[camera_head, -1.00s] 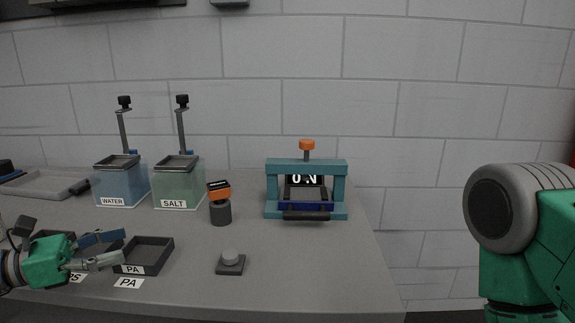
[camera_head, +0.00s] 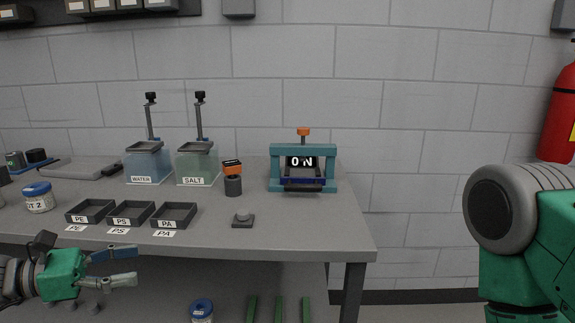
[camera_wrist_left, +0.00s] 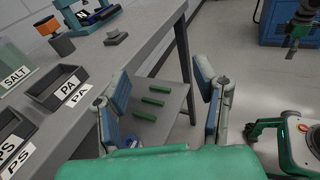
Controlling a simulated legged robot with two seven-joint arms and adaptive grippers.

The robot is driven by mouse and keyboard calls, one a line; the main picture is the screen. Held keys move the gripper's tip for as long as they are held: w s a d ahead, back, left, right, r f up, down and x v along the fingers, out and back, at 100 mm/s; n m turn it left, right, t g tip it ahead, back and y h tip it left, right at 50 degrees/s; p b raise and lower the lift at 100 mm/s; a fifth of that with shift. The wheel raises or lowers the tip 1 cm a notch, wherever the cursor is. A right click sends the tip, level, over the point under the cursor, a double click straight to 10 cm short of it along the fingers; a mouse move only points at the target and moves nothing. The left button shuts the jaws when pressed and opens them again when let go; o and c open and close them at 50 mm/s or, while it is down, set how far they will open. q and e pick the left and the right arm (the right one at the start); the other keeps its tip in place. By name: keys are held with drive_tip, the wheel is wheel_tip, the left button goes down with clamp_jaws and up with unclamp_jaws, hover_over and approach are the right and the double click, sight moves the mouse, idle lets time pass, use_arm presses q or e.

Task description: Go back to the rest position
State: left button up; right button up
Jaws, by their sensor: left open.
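My left gripper (camera_head: 122,267) is open and empty in the head view, in front of the table's front edge and below the top's level. Its two spread fingers also show in the left wrist view (camera_wrist_left: 165,100), with nothing between them but the lower shelf and floor behind. My right arm's grey and green links fill the right of the head view, but no right gripper fingers show there. In the left wrist view a dark gripper-like part (camera_wrist_left: 296,32) shows at the upper right; whether it is my right gripper I cannot tell.
The table (camera_head: 300,233) holds trays marked PE (camera_head: 90,211), PS (camera_head: 131,213) and PA (camera_head: 174,215), WATER (camera_head: 148,163) and SALT (camera_head: 197,163) tanks, a blue frame press (camera_head: 332,168) and a lidded jar (camera_head: 39,197). Another jar (camera_head: 202,310) and green bars (camera_head: 279,309) are below.

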use_arm(q)
drive_tip(key=s+d+f+m+g+y, duration=0.35)
drive_tip(key=s+f, duration=0.25)
drive_tip(key=f, duration=0.4)
drive_tip(key=s+d+f+m+g+y, duration=0.2)
drive_tip(key=s+f+m+g+y, duration=0.15)
drive_tip(key=s+f, duration=0.45)
drive_tip(key=s+a+f+m+y, duration=0.2)
drive_tip(key=s+f+m+y, duration=0.2)
drive_tip(key=s+f+m, duration=0.2)
drive_tip(key=s+a+f+m+y, duration=0.3)
drive_tip(key=s+f+m, duration=0.4)
drive_tip(key=m, duration=0.3)
drive_tip(key=shift+s+y, duration=0.5)
drive_tip(key=shift+s, duration=0.2)
drive_tip(key=shift+w+f, duration=0.1)
